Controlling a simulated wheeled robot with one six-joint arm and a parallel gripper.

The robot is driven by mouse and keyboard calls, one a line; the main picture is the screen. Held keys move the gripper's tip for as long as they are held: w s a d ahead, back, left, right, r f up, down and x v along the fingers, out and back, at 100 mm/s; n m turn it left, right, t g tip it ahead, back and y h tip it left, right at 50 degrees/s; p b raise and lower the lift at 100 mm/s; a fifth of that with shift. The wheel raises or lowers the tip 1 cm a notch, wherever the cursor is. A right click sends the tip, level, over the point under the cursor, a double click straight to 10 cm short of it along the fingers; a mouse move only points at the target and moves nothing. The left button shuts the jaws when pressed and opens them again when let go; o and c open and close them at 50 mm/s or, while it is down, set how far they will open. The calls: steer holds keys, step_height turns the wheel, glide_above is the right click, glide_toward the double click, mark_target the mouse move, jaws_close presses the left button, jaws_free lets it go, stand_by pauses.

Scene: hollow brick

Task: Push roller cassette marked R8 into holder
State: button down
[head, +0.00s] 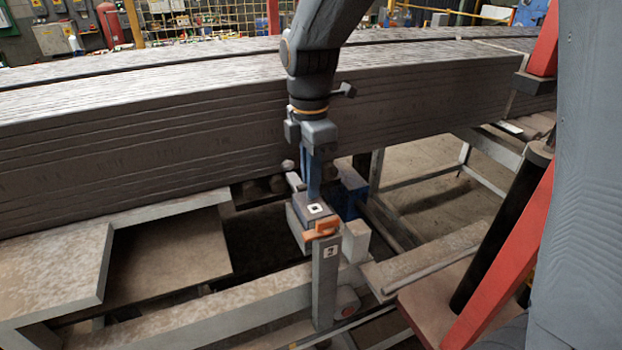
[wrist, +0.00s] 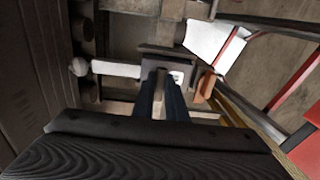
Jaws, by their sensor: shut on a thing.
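My gripper (head: 314,196) reaches down in front of the stack of boards, its blue fingers shut on the roller cassette (head: 317,211). The cassette is a grey block with a small black-and-white mark on top; I cannot read R8 on it. In the wrist view the fingers (wrist: 163,100) close on the grey cassette plate (wrist: 168,52), and a pale roller (wrist: 116,69) with a round end sticks out to the left. An orange latch (head: 322,230) sits at the cassette's near end, above a grey upright post (head: 325,285) with a small label. How deep the cassette sits in its holder is hidden.
The long stack of grey boards (head: 150,130) runs close behind my gripper. A grey steel frame (head: 190,325) lies at front left, and a red post (head: 510,250) stands at right. A blue part (head: 348,195) is just right of the cassette.

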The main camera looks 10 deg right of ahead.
steer(key=shift+f+b, duration=0.3)
steer(key=shift+f, duration=0.4)
steer(key=c, duration=1.7)
jaws_free()
steer(key=shift+w+r+b, duration=0.1)
steer(key=shift+r+b, duration=1.05)
steer(key=shift+r, duration=2.8)
